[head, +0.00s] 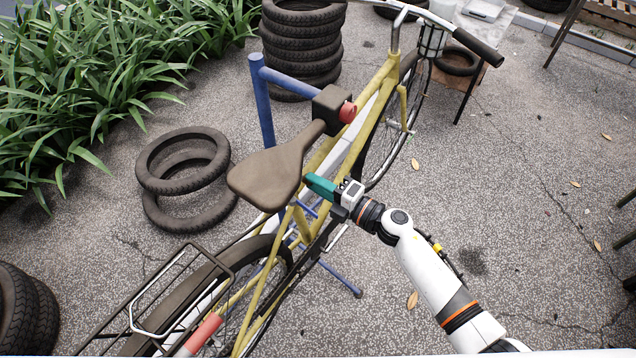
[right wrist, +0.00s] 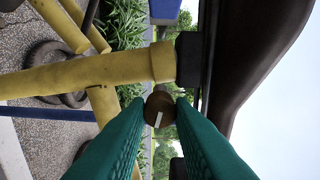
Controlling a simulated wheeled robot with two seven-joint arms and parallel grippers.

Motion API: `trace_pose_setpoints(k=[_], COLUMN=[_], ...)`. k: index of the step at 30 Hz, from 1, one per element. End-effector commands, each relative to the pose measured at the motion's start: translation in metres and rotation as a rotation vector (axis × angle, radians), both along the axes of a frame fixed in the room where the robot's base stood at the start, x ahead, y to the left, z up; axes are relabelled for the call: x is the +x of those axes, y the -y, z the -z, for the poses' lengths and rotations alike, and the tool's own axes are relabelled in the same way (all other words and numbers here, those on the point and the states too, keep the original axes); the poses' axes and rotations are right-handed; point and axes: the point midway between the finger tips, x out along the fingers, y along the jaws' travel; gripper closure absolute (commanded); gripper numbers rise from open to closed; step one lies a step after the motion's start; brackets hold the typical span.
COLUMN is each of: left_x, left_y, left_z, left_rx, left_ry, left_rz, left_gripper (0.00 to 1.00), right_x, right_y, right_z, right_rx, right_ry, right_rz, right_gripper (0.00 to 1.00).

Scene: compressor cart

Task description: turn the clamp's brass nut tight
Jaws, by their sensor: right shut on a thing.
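A yellow bicycle frame (head: 372,110) hangs on a blue stand. In the right wrist view its yellow tube (right wrist: 90,75) ends in a collar (right wrist: 162,62) beside the dark post and the brown saddle (right wrist: 265,50). The brass nut (right wrist: 160,108) is a small round brown piece with a white mark on its face, close by the collar. My right gripper (right wrist: 160,112) has its teal fingertips on either side of the nut and is shut on it. In the head view this gripper (head: 318,187) is just right of the saddle (head: 268,172); the nut is hidden there. My left gripper is out of view.
The blue stand (head: 263,100) has a dark head (head: 330,108) with a red knob (head: 347,112) in front of the saddle. Tyres lie at the left (head: 182,180) and stand stacked behind (head: 302,40). The rear rack (head: 165,300) is in the foreground. The paving at the right is mostly clear.

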Motion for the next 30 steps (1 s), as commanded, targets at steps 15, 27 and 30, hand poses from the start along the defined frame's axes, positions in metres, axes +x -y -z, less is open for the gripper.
trace_pose_setpoints(k=[15,27,30], left_x=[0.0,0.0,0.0], left_y=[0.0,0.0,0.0], left_z=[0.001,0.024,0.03], left_rx=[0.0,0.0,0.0], left_ry=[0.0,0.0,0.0], left_rz=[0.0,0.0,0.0], left_gripper=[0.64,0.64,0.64], right_x=[-0.002,-0.045,-0.055], right_y=[0.003,0.062,0.077], right_z=[0.001,0.005,0.005], right_rx=[-0.002,-0.005,-0.004], right_ry=[0.001,-0.001,-0.001], right_rz=[0.0,-0.001,0.0], right_gripper=[0.57,0.57,0.57])
